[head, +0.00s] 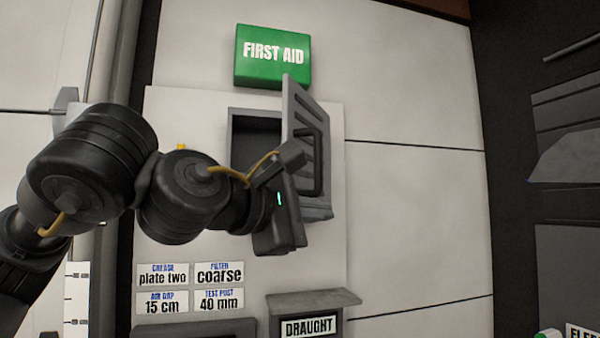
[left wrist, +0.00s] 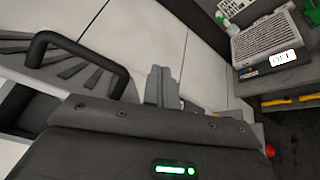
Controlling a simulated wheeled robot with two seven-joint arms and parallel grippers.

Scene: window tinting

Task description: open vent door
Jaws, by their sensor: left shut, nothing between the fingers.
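The vent door (head: 297,105) is a grey louvred panel standing ajar, swung outward from the wall, with a dark opening (head: 255,130) to its left. Its black bar handle (head: 319,165) is on the louvred face; the handle (left wrist: 75,45) also shows at the upper left in the left wrist view. My right gripper is not in view.
A green first aid box (head: 272,55) is on the wall above the vent. Label plates (head: 190,287) and a grey ledge with a DRAUGHT sign (head: 308,327) are below. The wall (head: 415,200) right of the door is clear. A grey unit (left wrist: 270,45) shows in the left wrist view.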

